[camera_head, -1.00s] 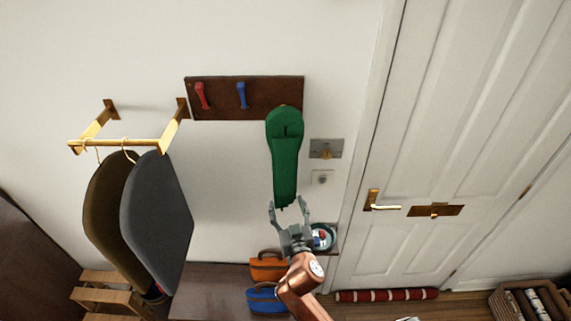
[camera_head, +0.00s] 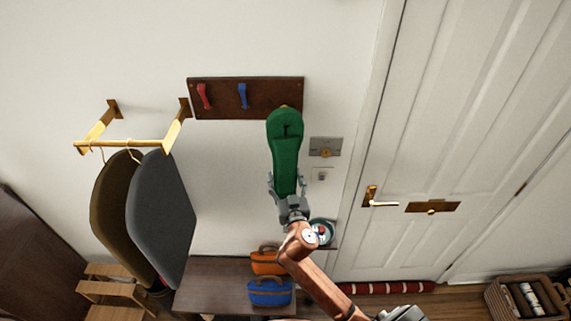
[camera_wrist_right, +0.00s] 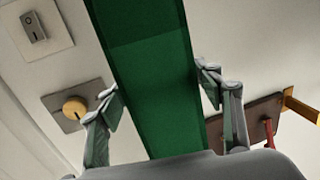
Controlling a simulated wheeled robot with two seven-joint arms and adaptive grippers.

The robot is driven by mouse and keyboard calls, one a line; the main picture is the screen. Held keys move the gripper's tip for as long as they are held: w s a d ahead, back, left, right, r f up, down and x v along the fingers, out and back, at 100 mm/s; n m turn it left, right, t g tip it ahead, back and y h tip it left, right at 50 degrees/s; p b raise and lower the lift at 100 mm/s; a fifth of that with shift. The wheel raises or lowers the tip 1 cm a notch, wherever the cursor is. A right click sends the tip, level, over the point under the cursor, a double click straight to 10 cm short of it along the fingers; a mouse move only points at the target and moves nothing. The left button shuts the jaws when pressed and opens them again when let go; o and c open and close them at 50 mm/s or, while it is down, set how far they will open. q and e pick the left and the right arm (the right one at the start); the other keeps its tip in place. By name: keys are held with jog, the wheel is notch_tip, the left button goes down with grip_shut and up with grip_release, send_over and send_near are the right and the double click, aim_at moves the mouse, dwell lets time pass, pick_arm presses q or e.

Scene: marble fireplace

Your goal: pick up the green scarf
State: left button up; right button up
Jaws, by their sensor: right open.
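The green scarf (camera_head: 286,145) hangs from the right end of a dark wooden hook board on the wall. My right gripper (camera_head: 286,185) is at the scarf's lower part, with its fingers to either side of the cloth. In the right wrist view the scarf (camera_wrist_right: 155,75) runs down between the two open fingertips of my right gripper (camera_wrist_right: 160,95), with a gap on the left side and little room on the right. The scarf's lower end is hidden behind the gripper. My left gripper is not in view.
The hook board (camera_head: 215,105) also has a red hook and a blue hook. A brass rail (camera_head: 125,146) with hanging coats is at left. A metal wall plate (camera_head: 326,147) is right of the scarf. Orange (camera_head: 268,262) and blue (camera_head: 269,292) bags rest below. A white door (camera_head: 460,130) stands at right.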

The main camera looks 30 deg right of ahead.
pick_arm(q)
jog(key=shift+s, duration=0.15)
pick_arm(e)
jog(key=shift+c, duration=0.3)
jog(key=c, duration=1.4)
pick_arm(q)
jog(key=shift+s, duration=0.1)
pick_arm(e)
jog(key=shift+r, duration=0.15)
